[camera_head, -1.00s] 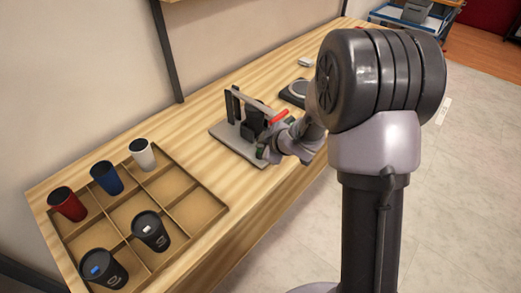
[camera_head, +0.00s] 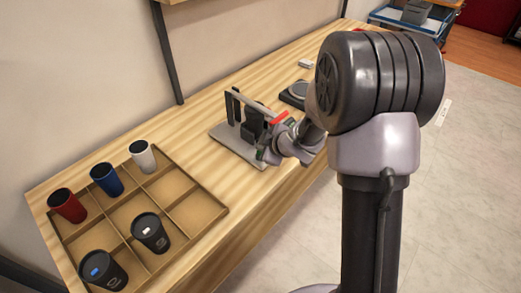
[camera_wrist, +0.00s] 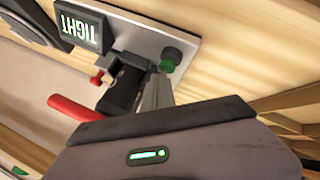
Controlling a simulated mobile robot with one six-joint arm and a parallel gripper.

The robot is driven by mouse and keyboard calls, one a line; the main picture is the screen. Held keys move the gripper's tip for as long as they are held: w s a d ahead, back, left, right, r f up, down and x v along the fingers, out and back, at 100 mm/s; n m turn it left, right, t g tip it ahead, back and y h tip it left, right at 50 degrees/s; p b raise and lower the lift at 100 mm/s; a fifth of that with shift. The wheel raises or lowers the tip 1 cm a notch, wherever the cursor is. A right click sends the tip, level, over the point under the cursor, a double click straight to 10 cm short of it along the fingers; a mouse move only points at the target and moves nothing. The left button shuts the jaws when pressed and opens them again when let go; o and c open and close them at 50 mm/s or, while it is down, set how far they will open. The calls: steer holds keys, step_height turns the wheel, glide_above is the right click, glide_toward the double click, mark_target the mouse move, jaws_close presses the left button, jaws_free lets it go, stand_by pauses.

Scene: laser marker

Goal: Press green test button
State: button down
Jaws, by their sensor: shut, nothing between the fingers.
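The laser marker (camera_head: 232,138) stands on the wooden table, a grey plate with black uprights. In the wrist view, the green button (camera_wrist: 167,66) sits on a round black base near the end of the grey plate (camera_wrist: 130,38). My gripper (camera_wrist: 160,76) is shut and empty, its grey fingertips just below the green button in the picture; I cannot tell whether they touch it. A black display (camera_wrist: 82,28) reads "TIGHT" at the upper left. In the head view my wrist partly covers the marker's front, and the button cannot be made out.
A red handle (camera_wrist: 75,108) and a black clamp lie left of my fingers. A wooden divided tray (camera_head: 195,213) with several cups stands at the table's near end. A dark scale-like device (camera_head: 290,97) lies beyond the marker. Bare table separates tray and marker.

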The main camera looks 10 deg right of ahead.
steer(key=shift+r+p, duration=0.4)
steer(key=shift+r, duration=0.25)
step_height(320, 180, up, 5)
steer(key=p, duration=0.5)
steer(key=shift+r, duration=0.15)
